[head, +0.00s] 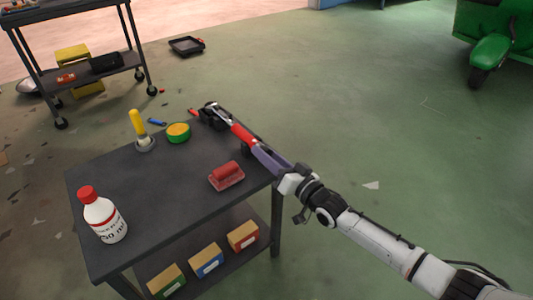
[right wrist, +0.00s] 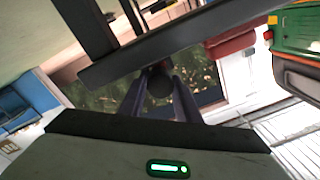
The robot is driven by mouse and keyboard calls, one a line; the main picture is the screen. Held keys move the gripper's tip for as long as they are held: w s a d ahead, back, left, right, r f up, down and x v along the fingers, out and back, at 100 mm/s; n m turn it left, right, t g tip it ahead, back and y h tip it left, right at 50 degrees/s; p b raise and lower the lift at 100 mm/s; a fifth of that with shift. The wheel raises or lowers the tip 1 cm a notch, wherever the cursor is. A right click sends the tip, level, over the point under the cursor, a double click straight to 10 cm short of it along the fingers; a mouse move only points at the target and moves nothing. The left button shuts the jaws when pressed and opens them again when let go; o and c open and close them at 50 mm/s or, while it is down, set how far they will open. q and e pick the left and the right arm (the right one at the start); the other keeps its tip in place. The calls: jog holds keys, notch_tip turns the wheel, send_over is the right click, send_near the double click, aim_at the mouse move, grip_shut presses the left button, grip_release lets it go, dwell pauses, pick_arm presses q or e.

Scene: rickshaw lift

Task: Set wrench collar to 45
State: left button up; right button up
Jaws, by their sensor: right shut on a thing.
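The wrench (head: 242,133) has a red section and a silver shaft. It lies along the far right edge of the dark table (head: 135,200), with its head end (head: 210,108) at the far corner beside dark blocks. My right gripper (head: 256,150) reaches in from the right and is shut on the near end of the wrench. In the right wrist view, my two purple fingers (right wrist: 160,95) stand either side of a dark round end (right wrist: 159,83). The collar setting is too small to read. My left gripper is not in view.
On the table are a red-capped white bottle (head: 103,218), a red block-like item (head: 226,175), a green and yellow round item (head: 178,132) and a yellow-handled tool (head: 138,125). Boxes (head: 207,260) sit on the lower shelf. Another shelf cart (head: 75,50) stands at the back left.

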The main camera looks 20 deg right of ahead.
jog(key=m, duration=0.2)
jog(key=shift+m, duration=0.8)
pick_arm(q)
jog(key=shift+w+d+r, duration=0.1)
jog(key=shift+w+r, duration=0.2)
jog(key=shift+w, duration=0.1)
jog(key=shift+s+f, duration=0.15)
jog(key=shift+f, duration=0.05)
pick_arm(e)
jog(key=o, duration=1.1)
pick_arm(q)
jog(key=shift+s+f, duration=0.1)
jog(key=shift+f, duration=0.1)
pick_arm(e)
jog(key=shift+s+f, duration=0.1)
